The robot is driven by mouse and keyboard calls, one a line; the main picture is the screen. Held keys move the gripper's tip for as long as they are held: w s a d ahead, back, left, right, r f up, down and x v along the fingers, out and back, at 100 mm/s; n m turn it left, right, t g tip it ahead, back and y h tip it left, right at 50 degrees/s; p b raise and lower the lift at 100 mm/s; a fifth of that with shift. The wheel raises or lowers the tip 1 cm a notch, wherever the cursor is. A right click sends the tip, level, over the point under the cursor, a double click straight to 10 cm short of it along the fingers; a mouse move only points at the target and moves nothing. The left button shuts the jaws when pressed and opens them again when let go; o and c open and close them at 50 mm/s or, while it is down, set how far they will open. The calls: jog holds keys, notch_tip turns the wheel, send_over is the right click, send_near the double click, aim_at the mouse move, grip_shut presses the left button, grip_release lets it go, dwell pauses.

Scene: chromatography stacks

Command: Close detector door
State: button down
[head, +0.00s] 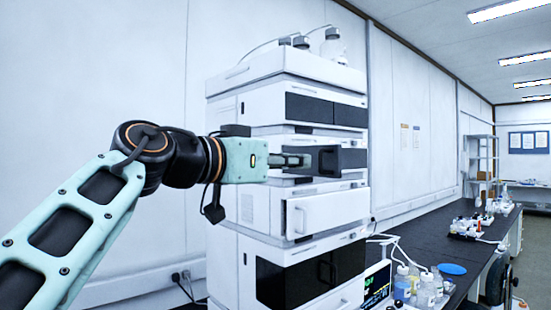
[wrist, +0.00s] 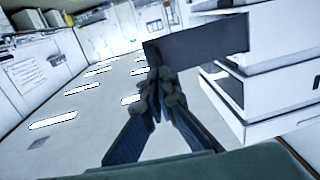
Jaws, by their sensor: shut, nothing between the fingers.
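The instrument stack (head: 222,170) stands against the wall in the head view. A dark door panel (head: 328,160) at its middle level stands out from the front; I take it for the detector door. The panel also shows in the wrist view (wrist: 197,46), reaching left from the white stack. My gripper (head: 306,160) is at the panel's left part in the head view. In the wrist view its fingertips (wrist: 156,76) are together and empty, close to the panel's lower left edge. I cannot tell whether they touch it.
A white front with a handle (head: 330,212) sits below and stands out a little. Dark fronts show above (head: 310,108) and lower down (head: 300,280). Bottles (head: 332,47) stand on top.

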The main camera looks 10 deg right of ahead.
aim_at(319, 162)
jog(key=shift+x, duration=1.8)
